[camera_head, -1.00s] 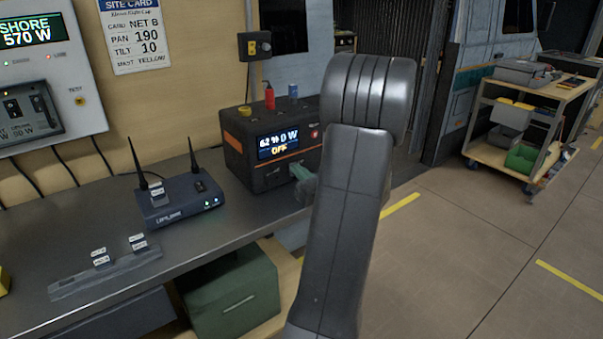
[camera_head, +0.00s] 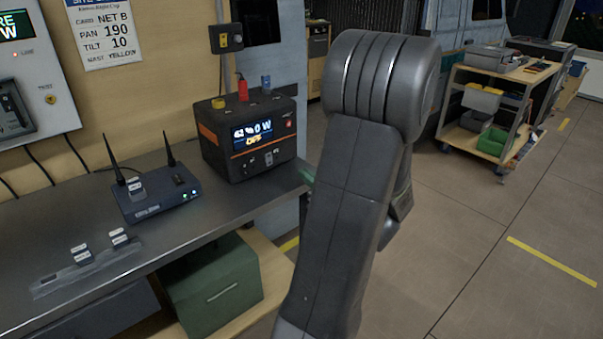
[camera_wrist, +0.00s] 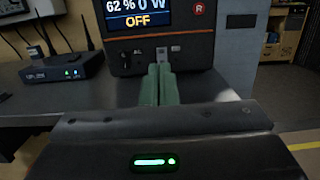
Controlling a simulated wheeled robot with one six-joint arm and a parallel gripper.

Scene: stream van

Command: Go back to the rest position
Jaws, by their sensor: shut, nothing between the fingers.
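My gripper shows in the wrist view (camera_wrist: 158,82) as two green fingers pressed together with nothing between them. It points toward the lower front of the black and orange power station (camera_wrist: 150,40), whose screen reads 62 %, 0 W and OFF; I cannot tell the exact gap. In the head view my dark arm stands right of the power station (camera_head: 247,135) and hides most of the gripper. Only a bit of green shows beside the arm at the bench's right end.
A router (camera_head: 155,197) with two antennas and a rail (camera_head: 85,270) with small labelled pieces are on the bench (camera_head: 215,205). A green case (camera_head: 215,285) sits below. A cart (camera_head: 490,110) stands at the right, with open floor (camera_head: 480,220) before it.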

